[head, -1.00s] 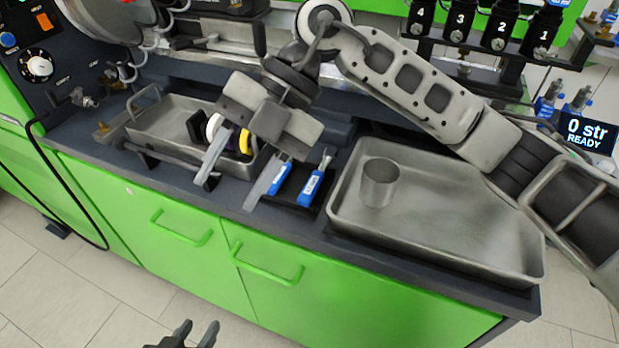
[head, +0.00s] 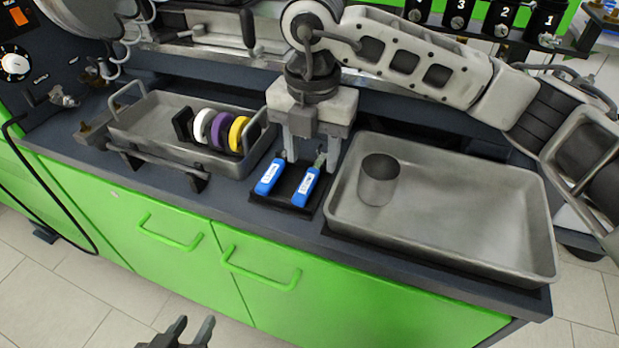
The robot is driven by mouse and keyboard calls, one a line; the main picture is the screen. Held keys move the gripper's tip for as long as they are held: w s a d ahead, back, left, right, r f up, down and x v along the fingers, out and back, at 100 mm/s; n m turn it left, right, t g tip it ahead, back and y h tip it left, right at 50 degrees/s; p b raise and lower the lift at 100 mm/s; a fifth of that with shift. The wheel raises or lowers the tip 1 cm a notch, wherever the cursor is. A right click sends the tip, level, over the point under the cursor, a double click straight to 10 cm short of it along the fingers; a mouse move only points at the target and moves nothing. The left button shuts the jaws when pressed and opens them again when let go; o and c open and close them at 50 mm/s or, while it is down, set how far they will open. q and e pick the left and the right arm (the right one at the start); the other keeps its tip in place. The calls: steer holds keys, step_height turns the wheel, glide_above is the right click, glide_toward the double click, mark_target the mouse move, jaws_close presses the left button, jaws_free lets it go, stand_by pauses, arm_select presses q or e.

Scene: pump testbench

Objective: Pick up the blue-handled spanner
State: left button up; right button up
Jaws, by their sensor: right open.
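Two blue-handled tools lie side by side on a small black holder (head: 262,198) at the bench's front edge: a left one (head: 270,177) and a right one (head: 307,186). Both have white labels on their handles. I cannot tell from their partly hidden heads which is the spanner. My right gripper (head: 312,160) points down over their far ends, open. The right tool's metal shaft shows between its fingers; I cannot tell whether they touch it. My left gripper (head: 190,332) is low at the bottom edge, in front of the cabinet, with its fingers apart and empty.
A large metal tray (head: 460,225) holding a metal cup (head: 379,180) is close right of the tools. A smaller tray (head: 150,118) with white, purple and yellow rings (head: 220,132) is to the left. Green cabinet doors (head: 170,260) are below the bench edge.

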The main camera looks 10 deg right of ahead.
mark_target(310, 178)
steer(key=f, duration=0.2)
steer(key=w+f, duration=0.1)
steer(key=f, duration=0.2)
steer(key=shift+w+f+p, duration=0.1)
steer(key=shift+f+p, duration=0.15)
steer(key=shift+p, duration=0.05)
steer(key=shift+c, duration=0.4)
jaws_close()
